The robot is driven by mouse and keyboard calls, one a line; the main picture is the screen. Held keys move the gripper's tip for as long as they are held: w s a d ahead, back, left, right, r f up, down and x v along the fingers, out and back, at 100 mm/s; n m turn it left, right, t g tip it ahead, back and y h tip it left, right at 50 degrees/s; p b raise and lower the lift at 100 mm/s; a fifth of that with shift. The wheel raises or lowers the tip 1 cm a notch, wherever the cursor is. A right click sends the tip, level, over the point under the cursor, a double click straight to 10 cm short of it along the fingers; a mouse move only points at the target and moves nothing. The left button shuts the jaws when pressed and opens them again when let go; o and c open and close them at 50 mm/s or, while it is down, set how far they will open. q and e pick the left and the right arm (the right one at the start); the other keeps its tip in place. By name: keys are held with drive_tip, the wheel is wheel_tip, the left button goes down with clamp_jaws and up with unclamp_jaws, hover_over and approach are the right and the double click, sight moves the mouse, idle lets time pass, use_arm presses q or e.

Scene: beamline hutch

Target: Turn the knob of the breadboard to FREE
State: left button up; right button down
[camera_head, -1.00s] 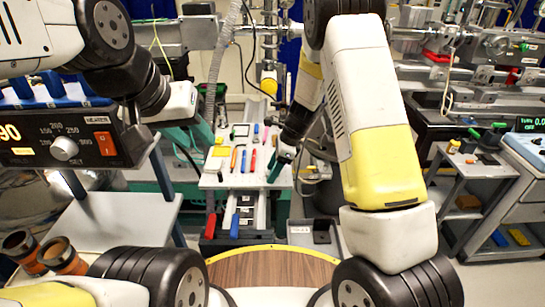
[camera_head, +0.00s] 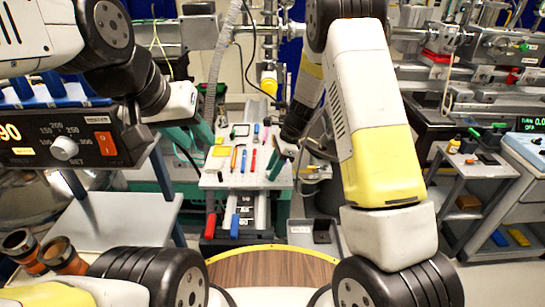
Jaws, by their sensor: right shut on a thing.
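The breadboard (camera_head: 212,179) is a pale plate in the middle of the view, with small coloured tools on it. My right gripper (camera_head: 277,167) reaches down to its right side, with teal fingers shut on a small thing. That thing appears to be the breadboard's knob, but the fingers hide it, and I cannot read its marking or position. My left gripper (camera_head: 203,135) is left of the breadboard's back part, above or beside it. I cannot tell its finger gap.
A red handle (camera_head: 211,226) and a blue handle (camera_head: 234,226) stand at the front below the breadboard. A grey hose (camera_head: 213,85) hangs behind it. A heater box (camera_head: 65,137) stands left, and a grey cart (camera_head: 485,178) stands right.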

drive_tip(key=n, duration=0.2)
drive_tip(key=n+g, duration=0.1)
drive_tip(key=shift+w+n+g, duration=0.15)
drive_tip(key=shift+n+g, duration=0.15)
drive_tip(key=shift+n, duration=0.1)
drive_tip(key=n+g+h, duration=0.1)
drive_tip(key=n, duration=0.3)
drive_tip(key=shift+w+a, duration=0.1)
drive_tip(key=shift+a, duration=0.05)
drive_tip(key=n+h, duration=0.1)
drive_tip(key=n, duration=0.1)
drive_tip(key=n+g+h, duration=0.1)
drive_tip(key=n, duration=0.1)
drive_tip(key=shift+a+n, duration=0.1)
drive_tip(key=shift+n, duration=0.3)
drive_tip(key=shift+n+h, duration=0.7)
drive_tip(key=shift+n, duration=1)
drive_tip(key=c, duration=1)
unclamp_jaws()
drive_tip(key=shift+c, duration=0.2)
drive_tip(key=shift+r, duration=0.1)
